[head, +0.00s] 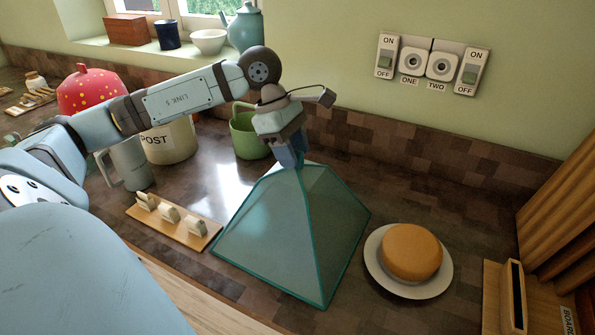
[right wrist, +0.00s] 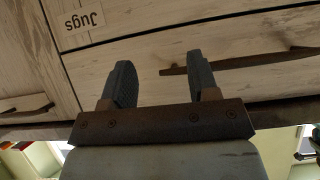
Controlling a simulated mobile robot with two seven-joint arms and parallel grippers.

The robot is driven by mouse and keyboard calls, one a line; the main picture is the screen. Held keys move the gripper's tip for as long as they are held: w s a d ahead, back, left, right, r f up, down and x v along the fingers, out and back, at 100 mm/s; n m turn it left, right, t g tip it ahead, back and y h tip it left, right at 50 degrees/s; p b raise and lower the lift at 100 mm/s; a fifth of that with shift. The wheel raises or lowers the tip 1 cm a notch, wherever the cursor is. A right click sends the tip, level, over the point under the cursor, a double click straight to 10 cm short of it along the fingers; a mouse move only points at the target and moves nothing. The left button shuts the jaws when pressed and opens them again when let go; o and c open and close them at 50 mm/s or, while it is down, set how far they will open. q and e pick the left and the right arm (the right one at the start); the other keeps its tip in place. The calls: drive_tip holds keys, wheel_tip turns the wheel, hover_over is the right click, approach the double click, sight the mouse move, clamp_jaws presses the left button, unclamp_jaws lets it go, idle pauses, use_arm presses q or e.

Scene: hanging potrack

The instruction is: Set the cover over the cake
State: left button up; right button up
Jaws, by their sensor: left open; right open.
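The cover (head: 270,233) is a teal, see-through pyramid standing upright on the dark counter, left of the cake. The cake (head: 411,251) is round and golden brown and sits uncovered on a white plate (head: 443,284). My left gripper (head: 297,162) points down at the top of the cover, with its fingers at the peak. It is open; the fingers hide the cover's tip, so I cannot tell whether they touch it. In the right wrist view, my right gripper (right wrist: 162,85) is open and empty, in front of wooden drawers.
A wooden rack with several pale pieces (head: 175,222) lies just left of the cover. A green mug (head: 248,138) stands behind it. A wooden board holder (head: 503,293) stands right of the plate. A drawer labelled Jugs (right wrist: 87,20) faces my right gripper.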

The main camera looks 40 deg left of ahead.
use_arm(q)
clamp_jaws()
drive_tip(key=shift+r+p, duration=0.35)
drive_tip(key=shift+r, duration=0.5)
drive_tip(key=shift+r+p, duration=0.85)
drive_tip(key=shift+r, duration=0.85)
